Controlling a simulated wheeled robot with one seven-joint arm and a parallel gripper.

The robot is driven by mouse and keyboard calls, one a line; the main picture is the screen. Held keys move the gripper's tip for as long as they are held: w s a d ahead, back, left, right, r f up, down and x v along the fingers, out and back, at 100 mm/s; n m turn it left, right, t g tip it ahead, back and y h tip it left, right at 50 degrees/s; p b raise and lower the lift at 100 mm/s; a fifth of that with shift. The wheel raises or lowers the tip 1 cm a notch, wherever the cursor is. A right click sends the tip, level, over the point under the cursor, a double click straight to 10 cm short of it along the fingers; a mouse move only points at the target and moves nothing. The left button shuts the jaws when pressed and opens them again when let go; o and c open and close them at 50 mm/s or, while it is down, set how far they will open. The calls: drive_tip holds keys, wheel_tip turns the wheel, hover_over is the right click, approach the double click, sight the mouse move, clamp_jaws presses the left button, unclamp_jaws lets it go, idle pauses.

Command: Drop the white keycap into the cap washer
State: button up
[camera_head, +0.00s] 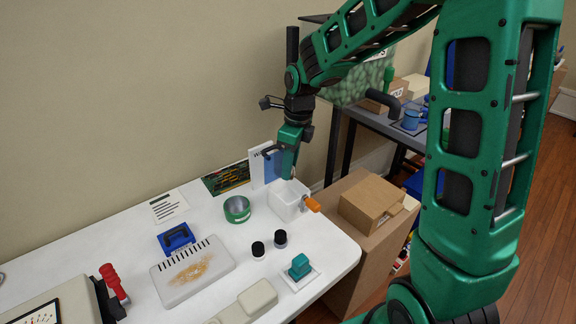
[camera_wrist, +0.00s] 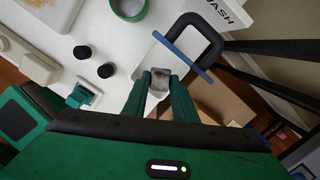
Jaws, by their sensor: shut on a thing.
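The cap washer (camera_head: 288,205) is a white open-topped box with an orange handle (camera_head: 313,204), near the right end of the white table. My gripper (camera_head: 287,172) points down just above it in the head view. In the wrist view my gripper (camera_wrist: 160,75) is shut on a small pale keycap (camera_wrist: 158,88) between its green fingers. The washer's white walls (camera_wrist: 168,55) show around and beyond the fingertips. The keycap is hidden by the fingers in the head view. I cannot tell exactly how far it is above the rim.
A blue panel with a dark handle (camera_wrist: 189,50) stands close beside the washer, near a white sign (camera_wrist: 225,12). A green bowl (camera_head: 237,209), two black cylinders (camera_head: 280,238) and a teal block (camera_head: 299,266) are nearby. A cardboard box (camera_head: 371,204) stands right of the table.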

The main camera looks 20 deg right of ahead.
approach(288, 200)
drive_tip(key=shift+w+a+f, duration=0.1)
drive_tip(key=shift+a+f, duration=0.05)
drive_tip(key=shift+f, duration=1.15)
drive_tip(key=shift+w+a+f, duration=0.1)
drive_tip(key=shift+a+f, duration=0.05)
drive_tip(key=shift+f, duration=1.1)
drive_tip(key=shift+f, duration=0.55)
drive_tip(key=o, duration=1.1)
drive_tip(key=shift+d+r, duration=0.1)
drive_tip(key=shift+r, duration=0.05)
drive_tip(key=shift+w+r, duration=0.1)
drive_tip(key=shift+r, duration=0.2)
drive_tip(key=r, duration=0.6)
drive_tip(key=s+r, duration=0.1)
drive_tip(key=r, duration=0.2)
drive_tip(key=shift+d+r, duration=0.3)
drive_tip(key=shift+r, duration=0.1)
